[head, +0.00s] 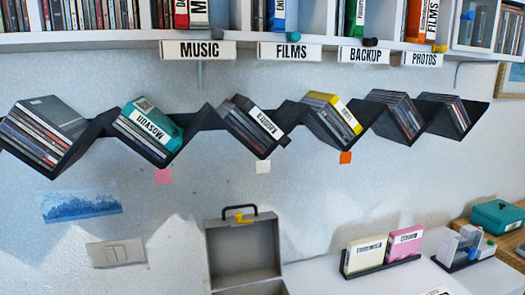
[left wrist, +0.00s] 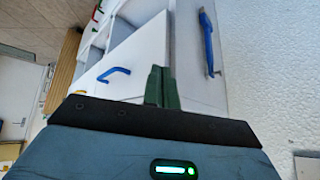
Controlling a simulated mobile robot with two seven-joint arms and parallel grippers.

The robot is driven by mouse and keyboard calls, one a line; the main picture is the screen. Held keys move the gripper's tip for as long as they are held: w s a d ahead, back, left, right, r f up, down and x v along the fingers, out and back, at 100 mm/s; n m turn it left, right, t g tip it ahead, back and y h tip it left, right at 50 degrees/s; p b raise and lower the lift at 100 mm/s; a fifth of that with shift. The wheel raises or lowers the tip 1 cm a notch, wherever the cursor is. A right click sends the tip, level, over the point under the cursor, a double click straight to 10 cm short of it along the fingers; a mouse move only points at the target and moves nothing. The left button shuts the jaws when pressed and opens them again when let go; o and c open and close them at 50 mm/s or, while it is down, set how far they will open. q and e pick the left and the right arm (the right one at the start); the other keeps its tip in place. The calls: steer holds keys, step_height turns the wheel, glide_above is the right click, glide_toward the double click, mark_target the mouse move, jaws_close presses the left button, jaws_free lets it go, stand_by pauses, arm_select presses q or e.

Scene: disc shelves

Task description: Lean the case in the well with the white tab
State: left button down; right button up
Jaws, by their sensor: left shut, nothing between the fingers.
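A dark zigzag shelf (head: 195,122) crosses the wall in the head view. The white tab (head: 263,166) is on the wall under its third well from the left. In that well, a dark case with a white label (head: 264,123) lies tilted, upper end to the left, on the right side of several thin cases (head: 240,127). Its lower right end reaches the well's right slope and seems to stick out a little; I cannot tell exactly how it rests. My left gripper (left wrist: 160,86) shows only in the left wrist view, its green fingers shut and empty. My right gripper is not in view.
A pink tab (head: 163,176) and an orange tab (head: 345,157) mark neighbouring wells, which hold a teal case (head: 150,122) and a yellow case (head: 332,107). Below are an open grey box (head: 243,250) and racked cases (head: 365,254). Labelled shelves (head: 130,38) run above.

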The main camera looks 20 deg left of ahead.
arm_select(q)
steer(key=w+r+m, duration=0.2)
steer(key=w+r, duration=0.2)
steer(key=r, duration=0.7)
steer(key=m+t+h, duration=0.2)
steer(key=m+t, duration=0.9)
steer(key=m, duration=0.3)
glide_toward(266, 126)
steer(key=s+d+r, duration=0.1)
steer(key=s+d, duration=0.2)
steer(key=s, duration=0.3)
steer(key=w, duration=1.1)
steer(key=shift+w+d+p, duration=0.3)
steer(key=shift+w+d, duration=0.05)
steer(key=shift+w+a, duration=0.45)
steer(key=shift+w, duration=0.1)
